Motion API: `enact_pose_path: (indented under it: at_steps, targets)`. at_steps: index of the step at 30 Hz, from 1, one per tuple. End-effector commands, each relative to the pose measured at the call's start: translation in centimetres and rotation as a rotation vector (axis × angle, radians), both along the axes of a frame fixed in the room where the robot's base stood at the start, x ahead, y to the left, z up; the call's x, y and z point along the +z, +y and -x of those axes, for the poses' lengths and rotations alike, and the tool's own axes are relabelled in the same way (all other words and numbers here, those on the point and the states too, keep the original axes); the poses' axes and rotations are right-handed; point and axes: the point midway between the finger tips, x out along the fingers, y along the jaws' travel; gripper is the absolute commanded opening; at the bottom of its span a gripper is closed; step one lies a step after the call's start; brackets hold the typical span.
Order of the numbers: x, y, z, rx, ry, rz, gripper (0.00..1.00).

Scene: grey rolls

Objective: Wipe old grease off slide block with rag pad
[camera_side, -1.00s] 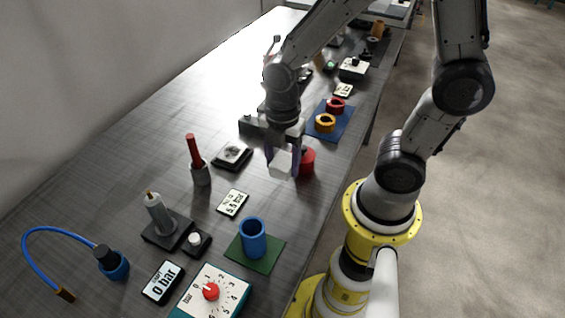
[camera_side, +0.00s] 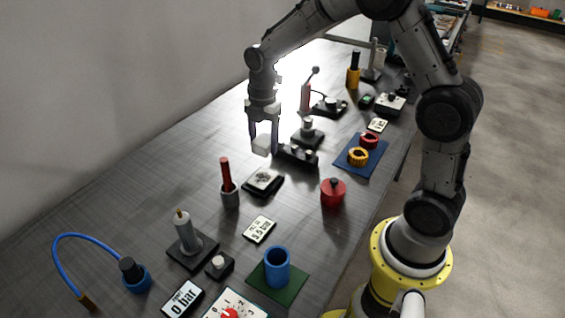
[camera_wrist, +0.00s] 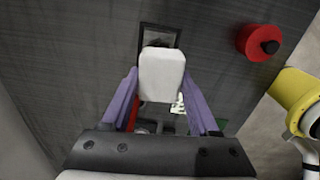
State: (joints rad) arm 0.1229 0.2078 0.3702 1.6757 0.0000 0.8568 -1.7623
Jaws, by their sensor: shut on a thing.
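My gripper (camera_side: 263,138) is shut on a white rag pad (camera_side: 261,146) and holds it above the bench. In the wrist view the pad (camera_wrist: 162,78) sits between the purple fingers of my gripper (camera_wrist: 160,85). The slide block (camera_side: 263,180) appears to be the pale-topped piece in a black frame, with a dark grease patch on top. It lies below the pad and nearer the camera in the side view. In the wrist view the pad hides most of the block, leaving its black frame (camera_wrist: 160,30) and a little of the dark patch showing.
A red lidded pot (camera_side: 332,194) stands right of the block. A grey cup (camera_side: 230,196) with a red-handled tool stands close on its left. A dark rail-like fixture (camera_side: 297,156) lies behind it. The bench toward the wall is clear.

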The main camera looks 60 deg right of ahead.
Motion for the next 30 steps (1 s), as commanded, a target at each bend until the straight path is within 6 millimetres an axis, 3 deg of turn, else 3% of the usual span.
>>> enact_pose_path:
  at_steps: [3,8,14,30]
  targets:
    - [-1.1,-1.9,-1.3,-0.041,0.01,-0.002,0.17]
    - [-2.2,-2.9,-1.1,-0.065,0.03,-0.005,0.17]
    - [-3.1,-3.0,-1.0,-0.069,0.032,-0.005,0.17]
    - [-7.9,-3.0,-0.9,-0.068,0.033,-0.005,0.17]
